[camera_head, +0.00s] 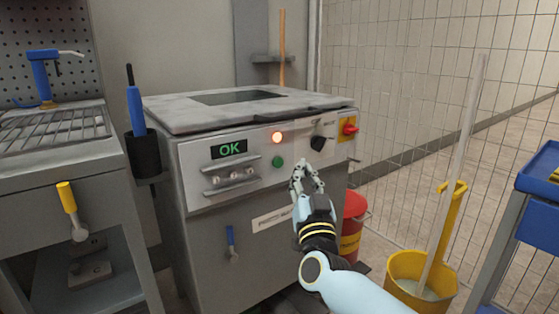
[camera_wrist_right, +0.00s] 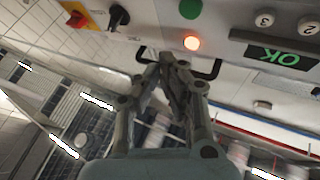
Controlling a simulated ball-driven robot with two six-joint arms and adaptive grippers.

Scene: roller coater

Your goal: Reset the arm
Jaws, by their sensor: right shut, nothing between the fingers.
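My right gripper (camera_head: 305,167) is in front of the right part of the grey roller coater's front panel (camera_head: 262,158), below the black knob (camera_head: 318,143) and right of the green button (camera_head: 277,162). In the right wrist view its fingers (camera_wrist_right: 168,60) are shut, with nothing held between them. They overlap a black handle on the panel in that view; I cannot tell whether they touch it. The display (camera_head: 229,149) reads OK in green, and the red-orange lamp (camera_head: 278,137) is lit. My left gripper is not in view.
A red-and-yellow switch (camera_head: 349,128) is at the panel's right end. A red bin (camera_head: 354,206) stands right of the coater, and a yellow mop bucket (camera_head: 408,269) farther right. A blue cart (camera_head: 538,208) is at the right edge. A grey bench (camera_head: 40,172) stands left.

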